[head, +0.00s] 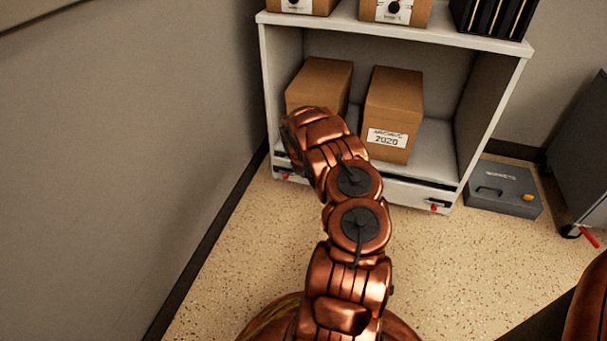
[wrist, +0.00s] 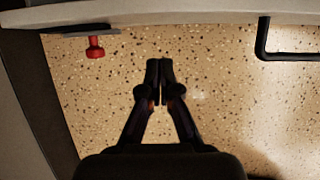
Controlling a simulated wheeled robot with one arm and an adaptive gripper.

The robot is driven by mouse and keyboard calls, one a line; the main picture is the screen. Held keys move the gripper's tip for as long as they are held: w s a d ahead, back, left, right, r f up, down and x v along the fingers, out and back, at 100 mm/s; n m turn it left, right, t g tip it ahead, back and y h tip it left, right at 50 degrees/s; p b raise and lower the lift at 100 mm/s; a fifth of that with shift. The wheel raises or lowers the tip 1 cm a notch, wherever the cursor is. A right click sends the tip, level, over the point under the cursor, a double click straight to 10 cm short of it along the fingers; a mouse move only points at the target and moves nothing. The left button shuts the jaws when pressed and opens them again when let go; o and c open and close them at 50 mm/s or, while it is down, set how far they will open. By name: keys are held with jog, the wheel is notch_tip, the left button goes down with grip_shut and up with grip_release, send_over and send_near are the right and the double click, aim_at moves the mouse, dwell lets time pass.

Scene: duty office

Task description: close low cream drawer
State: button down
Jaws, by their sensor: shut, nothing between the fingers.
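The low cream drawer (head: 408,191) is the pale strip at the bottom of the shelf unit in the head view. My arm covers its left and middle part, so I cannot tell how far it stands out. In the wrist view a cream edge (wrist: 190,17) runs along the top, with a black bar handle (wrist: 263,42) at right. This looks like the drawer's front. My gripper (wrist: 160,62) is shut and empty over the speckled floor, its fingertips apart from the cream edge. In the head view the gripper is hidden behind my arm.
The shelf unit (head: 495,100) holds two cardboard boxes (head: 392,105) (head: 318,82) above the drawer. Red feet or knobs show low on it, one in the wrist view (wrist: 95,47). A wall (head: 120,130) stands close at left. A grey case (head: 503,187) lies at right.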

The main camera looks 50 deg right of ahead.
jog(key=shift+w+d+r+b, duration=0.1)
jog(key=shift+w+d+b, duration=0.2)
jog(key=shift+d, duration=0.3)
jog(key=shift+w+d+r+b, duration=0.1)
jog(key=shift+w+d+b, duration=0.2)
jog(key=shift+d, duration=0.25)
jog(key=shift+w+d+b, duration=0.2)
jog(key=shift+d+b, duration=0.1)
jog(key=shift+d, duration=0.3)
jog(key=shift+w+r, duration=0.1)
jog(key=d+p, duration=0.1)
jog(key=p, duration=0.1)
jog(key=w+d+p, duration=0.1)
jog(key=p, duration=0.1)
jog(key=shift+d, duration=0.2)
jog(key=shift+s, duration=0.15)
